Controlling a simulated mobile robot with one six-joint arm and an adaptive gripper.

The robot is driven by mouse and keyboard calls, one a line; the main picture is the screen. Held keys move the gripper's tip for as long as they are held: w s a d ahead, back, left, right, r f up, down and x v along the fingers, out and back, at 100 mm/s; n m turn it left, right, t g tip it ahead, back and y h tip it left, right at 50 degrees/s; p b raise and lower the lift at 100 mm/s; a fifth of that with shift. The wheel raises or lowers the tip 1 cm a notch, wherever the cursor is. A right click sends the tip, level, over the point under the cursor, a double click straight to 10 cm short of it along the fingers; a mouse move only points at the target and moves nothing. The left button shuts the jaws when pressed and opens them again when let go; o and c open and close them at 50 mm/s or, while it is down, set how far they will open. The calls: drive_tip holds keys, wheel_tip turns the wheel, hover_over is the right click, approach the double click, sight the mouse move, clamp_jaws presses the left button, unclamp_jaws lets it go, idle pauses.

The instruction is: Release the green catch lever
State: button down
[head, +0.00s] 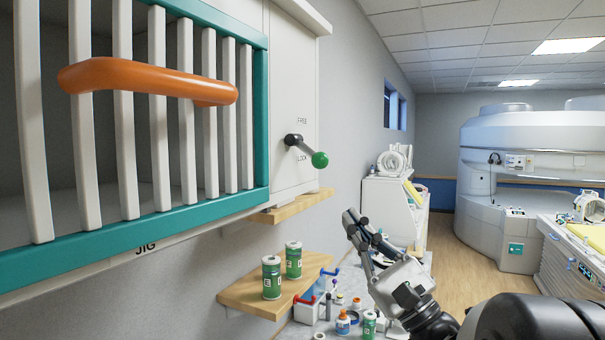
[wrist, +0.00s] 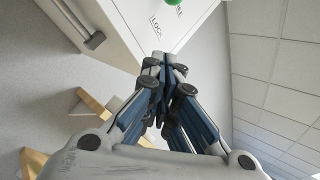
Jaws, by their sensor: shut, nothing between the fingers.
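The green catch lever (head: 320,159) has a dark stem and a green ball knob. It sits on the right panel of the wall cabinet, between the labels FREE above and LOCK below. The stem points right and slightly down, with the knob close to LOCK. In the wrist view the green knob (wrist: 173,2) shows only at the top edge, with the rest cut off. My gripper (head: 355,217) is shut and empty, below and to the right of the lever and apart from it. The closed fingers (wrist: 163,62) also show in the wrist view.
The cabinet's barred door has a teal frame (head: 262,120) and an orange handle (head: 150,78). A wooden shelf (head: 240,290) below holds two green cans. A lower surface with bottles and tools lies near my arm. A large white scanner (head: 520,160) stands at the back right.

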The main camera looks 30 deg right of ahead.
sight(312, 154)
drive_tip(key=w+a+r+p, duration=0.3)
drive_tip(key=w+r, duration=0.1)
drive_tip(key=r, duration=0.4)
drive_tip(key=shift+a, duration=0.35)
drive_tip(key=shift+s, duration=0.15)
